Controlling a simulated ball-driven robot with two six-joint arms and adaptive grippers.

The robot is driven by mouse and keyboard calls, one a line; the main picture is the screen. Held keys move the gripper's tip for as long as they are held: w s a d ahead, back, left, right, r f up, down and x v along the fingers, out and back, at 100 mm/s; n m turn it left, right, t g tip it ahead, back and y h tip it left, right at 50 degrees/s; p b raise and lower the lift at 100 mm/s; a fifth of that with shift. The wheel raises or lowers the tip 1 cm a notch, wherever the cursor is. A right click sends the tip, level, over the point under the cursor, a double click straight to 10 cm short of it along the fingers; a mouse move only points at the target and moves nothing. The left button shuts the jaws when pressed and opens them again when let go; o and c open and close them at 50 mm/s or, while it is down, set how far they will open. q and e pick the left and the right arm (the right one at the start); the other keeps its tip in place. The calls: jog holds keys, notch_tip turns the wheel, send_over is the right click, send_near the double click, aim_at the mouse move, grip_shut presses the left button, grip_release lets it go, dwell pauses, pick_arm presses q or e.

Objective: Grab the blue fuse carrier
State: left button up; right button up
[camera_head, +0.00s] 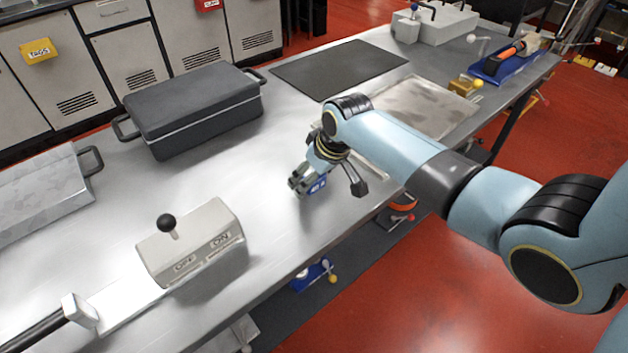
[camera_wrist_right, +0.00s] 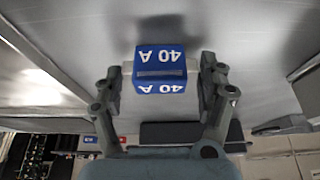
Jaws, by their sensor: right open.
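The blue fuse carrier (camera_wrist_right: 160,62) is a small blue block marked "40 A" in white, on the metal bench top. In the right wrist view it sits between the two spread fingers of my right gripper (camera_wrist_right: 160,85), with a narrow gap on each side. In the head view the carrier (camera_head: 317,186) shows as a small blue patch under my right gripper (camera_head: 307,183), which is open and pointing down at the bench; most of the carrier is hidden there. My left gripper is not in view.
A grey switch box (camera_head: 195,243) with a black-knobbed lever and OFF/ON labels stands at the lower left. A dark case (camera_head: 195,108) with handles lies behind it. A black mat (camera_head: 340,68) lies further back. The bench's front edge is close to the carrier.

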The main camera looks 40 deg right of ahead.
jog(key=c, duration=0.8)
jog(key=shift+c, duration=0.2)
